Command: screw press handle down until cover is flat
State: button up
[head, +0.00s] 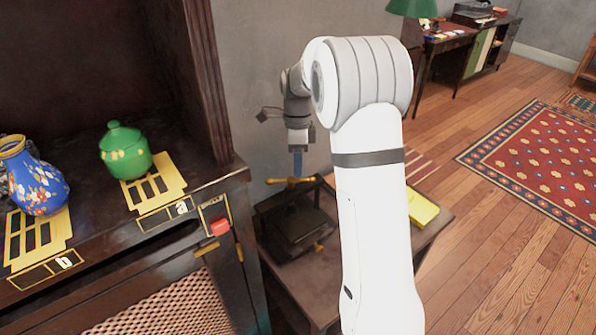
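The press (262,222) is a dark frame standing on a small wooden table. Its brass-coloured handle (280,181) lies roughly level across the top. A dark flat part inside the frame may be the cover (300,228); I cannot tell whether it is flat. My gripper (297,172) points down from above, with its narrow blue tip just over or at the middle of the handle. I cannot tell if it touches the handle or whether its fingers are open.
A dark cabinet at left carries a blue flowered vase (38,183) and a green lidded pot (124,152). A yellow book (425,208) lies on the small table (310,285). Open floor with a red rug (545,160) is at right.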

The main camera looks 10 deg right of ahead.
jog(key=shift+w+d+r, duration=0.1)
jog(key=shift+w+r, duration=0.15)
jog(key=shift+r, duration=0.95)
jog(key=shift+w+r, duration=0.2)
jog(key=shift+r, duration=0.95)
jog(key=s+a+r+n+t, duration=0.1)
jog(key=s+r+n+t, duration=0.3)
jog(key=s+n, duration=0.8)
jog(key=s+f+n+t, duration=0.1)
jog(key=s+n, duration=0.7)
jog(key=s, duration=0.9)
jog(key=shift+a+f, duration=0.3)
jog(key=shift+f, duration=0.15)
jog(key=shift+s, duration=0.1)
dwell(2.0)
